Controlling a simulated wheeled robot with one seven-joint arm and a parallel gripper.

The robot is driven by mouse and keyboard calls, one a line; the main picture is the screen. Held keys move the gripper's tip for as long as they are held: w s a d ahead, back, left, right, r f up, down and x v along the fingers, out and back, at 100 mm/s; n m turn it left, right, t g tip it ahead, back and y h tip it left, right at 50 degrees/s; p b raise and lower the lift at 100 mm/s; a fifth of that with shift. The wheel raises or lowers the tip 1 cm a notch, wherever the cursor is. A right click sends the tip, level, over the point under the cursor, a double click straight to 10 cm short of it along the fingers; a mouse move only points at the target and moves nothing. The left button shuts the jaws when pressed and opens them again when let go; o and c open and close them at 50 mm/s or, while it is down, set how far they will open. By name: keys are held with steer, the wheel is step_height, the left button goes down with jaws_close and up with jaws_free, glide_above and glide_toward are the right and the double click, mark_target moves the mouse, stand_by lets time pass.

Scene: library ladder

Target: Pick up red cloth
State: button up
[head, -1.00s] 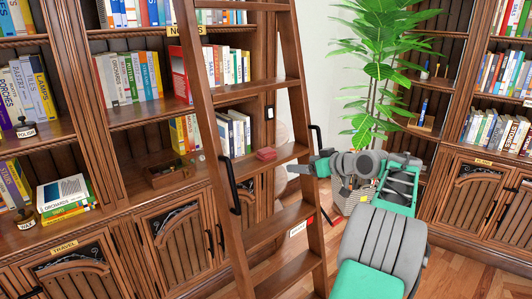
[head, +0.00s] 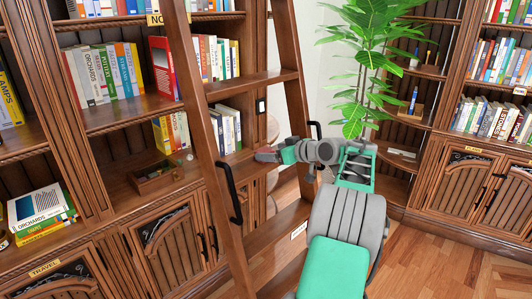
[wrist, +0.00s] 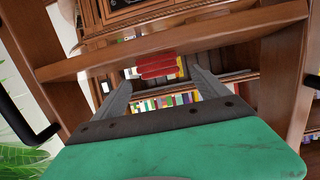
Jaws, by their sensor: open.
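The red cloth (head: 265,155) is a small folded stack lying on a step of the wooden ladder (head: 203,118). In the head view my gripper (head: 273,152) reaches it from the right and hides part of it. In the wrist view the red cloth (wrist: 158,66) shows as a layered red block at the step's edge, between the directions of the two fingers. My gripper (wrist: 158,78) is open there, with a finger on each side and nothing gripped. Whether the fingertips touch the cloth cannot be told.
Black handles (head: 230,193) stick out from the ladder's rails. Bookshelves with books and a wooden box (head: 156,177) stand behind it. A tall green plant (head: 366,65) stands behind my arm. Wooden floor (head: 450,262) is clear at the lower right.

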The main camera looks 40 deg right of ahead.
mark_target(266, 151)
steer(key=p+x, duration=0.1)
steer(key=x, duration=0.3)
steer(key=shift+w, duration=0.1)
steer(key=c, duration=1.5)
steer(key=shift+o, duration=0.2)
